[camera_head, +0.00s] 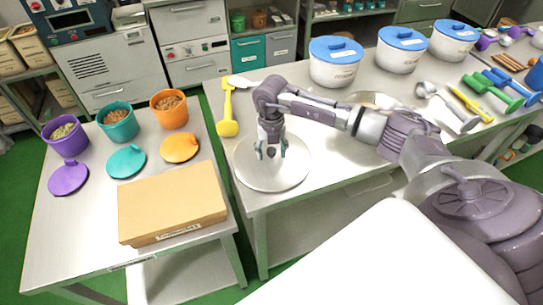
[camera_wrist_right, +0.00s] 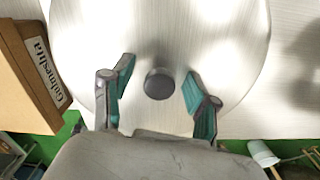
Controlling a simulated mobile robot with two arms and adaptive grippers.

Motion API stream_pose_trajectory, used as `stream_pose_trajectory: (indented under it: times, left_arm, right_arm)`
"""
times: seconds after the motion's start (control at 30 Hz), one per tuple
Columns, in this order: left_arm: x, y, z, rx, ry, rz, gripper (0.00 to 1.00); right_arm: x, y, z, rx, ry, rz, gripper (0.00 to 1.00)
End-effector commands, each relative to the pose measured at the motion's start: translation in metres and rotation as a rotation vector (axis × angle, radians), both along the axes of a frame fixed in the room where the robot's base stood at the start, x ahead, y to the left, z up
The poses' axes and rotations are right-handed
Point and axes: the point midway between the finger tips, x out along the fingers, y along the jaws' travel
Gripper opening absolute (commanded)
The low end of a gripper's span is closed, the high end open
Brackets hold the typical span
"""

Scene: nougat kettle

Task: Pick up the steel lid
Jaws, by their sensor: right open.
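The steel lid (camera_head: 262,177) is a large round disc lying flat on the right-hand steel table. Its dark round knob (camera_wrist_right: 158,83) stands at its middle in the right wrist view. My right gripper (camera_head: 271,153) points down over the lid in the head view. In the right wrist view my right gripper (camera_wrist_right: 158,95) is open, with one teal-padded finger on each side of the knob and a gap to both. I cannot tell how far the fingertips are above the lid. My left gripper is not in view.
A cardboard box (camera_head: 172,203) sits on the left table (camera_head: 75,230), left of the lid. A yellow tool (camera_head: 228,115) lies just behind the lid. White pots with blue lids (camera_head: 335,62) stand at the back. Green dumbbell-shaped tools (camera_head: 492,95) lie right.

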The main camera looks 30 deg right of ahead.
Motion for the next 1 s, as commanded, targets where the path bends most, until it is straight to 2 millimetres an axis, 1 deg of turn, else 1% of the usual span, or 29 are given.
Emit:
stream_pose_trajectory:
  times: [0.07, 0.17, 0.4, 0.43, 0.8, 0.87, 1.0]
  left_arm:
    - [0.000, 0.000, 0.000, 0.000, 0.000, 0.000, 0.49]
    - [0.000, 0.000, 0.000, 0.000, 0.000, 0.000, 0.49]
    - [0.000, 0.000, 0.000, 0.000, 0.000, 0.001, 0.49]
    - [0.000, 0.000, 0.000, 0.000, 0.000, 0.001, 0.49]
    - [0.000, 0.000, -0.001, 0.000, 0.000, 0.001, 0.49]
    - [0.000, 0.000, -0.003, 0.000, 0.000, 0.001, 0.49]
    - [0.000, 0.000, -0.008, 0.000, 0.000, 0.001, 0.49]
  right_arm:
    - [0.000, 0.000, 0.000, 0.000, 0.000, 0.000, 0.59]
    - [0.000, 0.000, 0.000, 0.000, 0.000, 0.000, 0.44]
    - [0.000, 0.000, 0.000, 0.000, 0.000, 0.000, 0.04]
    - [0.000, 0.000, 0.000, -0.001, 0.000, 0.000, 0.00]
    - [0.000, 0.000, 0.002, 0.000, 0.000, 0.000, 0.00]
    - [0.000, 0.000, 0.004, 0.000, -0.001, 0.000, 0.00]
    - [0.001, -0.001, 0.017, -0.001, -0.003, 0.000, 0.00]
